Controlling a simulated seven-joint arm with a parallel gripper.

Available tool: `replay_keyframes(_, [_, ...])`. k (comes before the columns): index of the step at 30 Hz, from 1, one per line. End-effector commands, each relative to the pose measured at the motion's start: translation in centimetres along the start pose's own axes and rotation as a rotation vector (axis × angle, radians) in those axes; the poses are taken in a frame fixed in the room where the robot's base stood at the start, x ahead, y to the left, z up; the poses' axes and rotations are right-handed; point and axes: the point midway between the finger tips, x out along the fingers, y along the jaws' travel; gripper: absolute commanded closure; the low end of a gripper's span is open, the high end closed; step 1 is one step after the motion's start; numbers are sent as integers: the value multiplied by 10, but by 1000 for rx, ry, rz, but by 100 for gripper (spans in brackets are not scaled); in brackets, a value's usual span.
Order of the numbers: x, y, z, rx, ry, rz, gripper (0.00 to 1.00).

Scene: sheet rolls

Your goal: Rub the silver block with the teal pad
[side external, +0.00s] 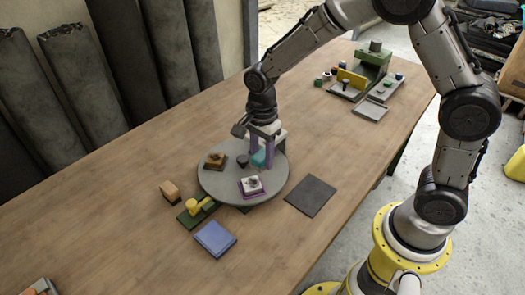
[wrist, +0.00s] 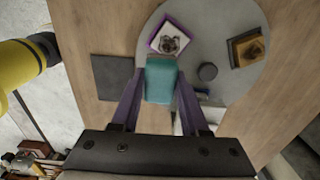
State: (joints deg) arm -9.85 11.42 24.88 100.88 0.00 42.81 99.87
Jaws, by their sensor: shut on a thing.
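The teal pad (side external: 259,158) is held between the purple fingers of my gripper (side external: 262,161), over the round grey turntable. In the wrist view the pad (wrist: 160,80) sits between the fingertips (wrist: 159,92). A silver-white block (side external: 252,184) with a dark smudge on top lies in a purple-edged holder near the turntable's front edge. In the wrist view this block (wrist: 170,40) is just beyond the pad's far end. The side view shows a gap between pad and block. The pad's height above the turntable is hard to tell.
The turntable (side external: 217,187) also bears a brown-and-yellow block with a dark mark (side external: 215,160) and a black knob (side external: 242,161). A dark flat mat (side external: 310,196) lies to its right. A blue pad (side external: 215,238), a green piece with a yellow handle (side external: 196,211) and a tan block (side external: 170,192) lie in front.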

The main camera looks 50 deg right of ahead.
Motion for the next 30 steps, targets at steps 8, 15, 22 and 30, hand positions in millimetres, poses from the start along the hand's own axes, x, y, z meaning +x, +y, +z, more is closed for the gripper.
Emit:
replay_keyframes(8, [26,1,0,0,0,3,100])
replay_keyframes(15, [48,1,0,0,0,2,100])
replay_keyframes(22, [61,-7,12,-2,0,1,100])
replay_keyframes(30, [61,-19,34,-3,0,0,100])
